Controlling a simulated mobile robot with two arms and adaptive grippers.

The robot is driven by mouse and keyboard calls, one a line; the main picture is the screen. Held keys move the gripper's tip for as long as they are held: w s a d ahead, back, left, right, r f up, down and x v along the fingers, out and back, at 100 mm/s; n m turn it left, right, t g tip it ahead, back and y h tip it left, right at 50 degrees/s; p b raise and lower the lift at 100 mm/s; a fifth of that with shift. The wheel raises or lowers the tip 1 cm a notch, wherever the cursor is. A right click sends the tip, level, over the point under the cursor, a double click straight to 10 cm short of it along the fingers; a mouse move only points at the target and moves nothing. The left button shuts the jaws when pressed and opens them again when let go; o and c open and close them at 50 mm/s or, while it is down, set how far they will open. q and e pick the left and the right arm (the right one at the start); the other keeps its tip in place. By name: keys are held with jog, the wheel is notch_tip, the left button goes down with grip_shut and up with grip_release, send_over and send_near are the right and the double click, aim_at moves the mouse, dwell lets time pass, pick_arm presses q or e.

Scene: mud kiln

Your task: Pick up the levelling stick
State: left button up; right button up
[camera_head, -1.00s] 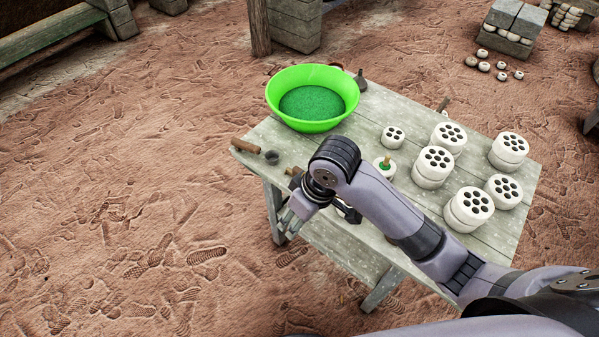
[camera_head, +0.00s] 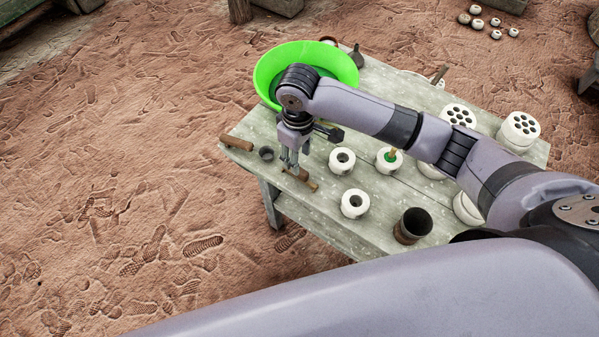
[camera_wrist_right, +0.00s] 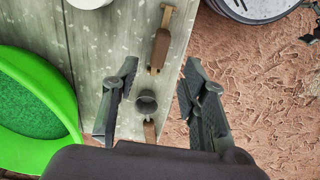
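Two brown wooden pieces lie near the table's left edge; I cannot tell for sure which is the levelling stick. One piece (camera_head: 303,181), thicker in the middle with thin ends, lies under my right gripper (camera_head: 291,167). It also shows in the right wrist view (camera_wrist_right: 160,48), ahead of and roughly between the fingertips (camera_wrist_right: 160,68). The other piece (camera_head: 236,143) lies at the table's left corner, partly hidden by my gripper's body in the right wrist view (camera_wrist_right: 150,130). My right gripper points down, open and empty. My left gripper is not in view.
A small dark cup (camera_head: 266,153) stands between the wooden pieces. A green bowl (camera_head: 340,60) is behind my right wrist. White holed cylinders (camera_head: 355,204) and a dark pot (camera_head: 414,223) stand on the grey wooden table (camera_head: 377,232). Bare ground lies left of the table.

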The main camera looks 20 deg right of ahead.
aim_at(300, 175)
notch_tip(300, 175, down, 3)
jog(key=shift+f, duration=0.25)
notch_tip(300, 175, down, 4)
jog(key=shift+s+d+r+p, duration=0.15)
jog(key=shift+r+p, duration=0.05)
jog(key=shift+p, duration=0.15)
jog(key=shift+f, duration=0.6)
jog(key=c, duration=0.5)
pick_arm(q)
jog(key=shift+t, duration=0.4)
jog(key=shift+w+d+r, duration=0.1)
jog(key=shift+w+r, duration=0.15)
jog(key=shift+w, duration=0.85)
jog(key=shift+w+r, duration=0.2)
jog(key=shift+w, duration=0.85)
pick_arm(e)
grip_shut()
